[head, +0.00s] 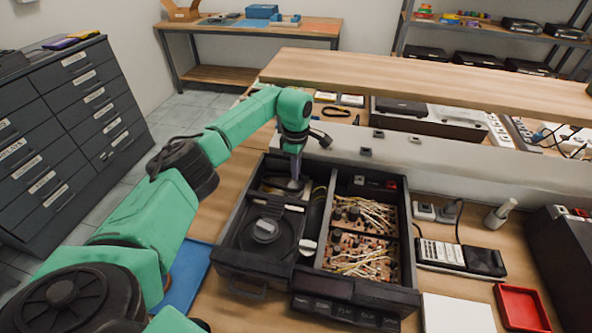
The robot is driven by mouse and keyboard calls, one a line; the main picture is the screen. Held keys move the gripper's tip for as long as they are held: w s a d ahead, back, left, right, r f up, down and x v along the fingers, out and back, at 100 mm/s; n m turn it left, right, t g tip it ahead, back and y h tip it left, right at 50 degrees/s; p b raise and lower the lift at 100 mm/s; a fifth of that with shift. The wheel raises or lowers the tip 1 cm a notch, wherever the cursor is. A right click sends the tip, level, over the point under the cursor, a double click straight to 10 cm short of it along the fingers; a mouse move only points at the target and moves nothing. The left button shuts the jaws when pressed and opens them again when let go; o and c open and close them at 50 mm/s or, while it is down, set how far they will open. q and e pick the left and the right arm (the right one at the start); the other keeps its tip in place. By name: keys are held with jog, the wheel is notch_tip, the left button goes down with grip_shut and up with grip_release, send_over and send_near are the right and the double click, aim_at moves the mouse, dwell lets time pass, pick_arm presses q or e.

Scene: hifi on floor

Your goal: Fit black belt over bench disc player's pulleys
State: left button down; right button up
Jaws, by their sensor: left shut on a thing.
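The bench disc player (312,272) stands open on the bench, its front panel with buttons toward me. Its left compartment holds a large black round part (264,232) with a grey hub; a small pale round part (308,246) lies to its right. My left gripper (290,184) points down into the back of this compartment and is shut on a thin dark thing that looks like the black belt (283,184). The belt's full loop and the pulleys are too small and dark to make out. My right gripper is not in view.
Wired circuit boards (362,240) fill the player's right compartment. To its right are a multimeter (441,254), a red tray (522,306) and a white pad (457,313). A blue mat (186,278) lies left. A raised wooden shelf (430,82) runs behind.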

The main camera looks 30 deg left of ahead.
pick_arm(q)
jog(key=shift+f, duration=0.15)
jog(key=c, duration=0.9)
grip_release()
notch_tip(320, 180, up, 15)
jog(key=shift+f+b, duration=0.2)
jog(key=shift+b, duration=0.95)
notch_tip(320, 180, up, 7)
jog(key=p, duration=0.9)
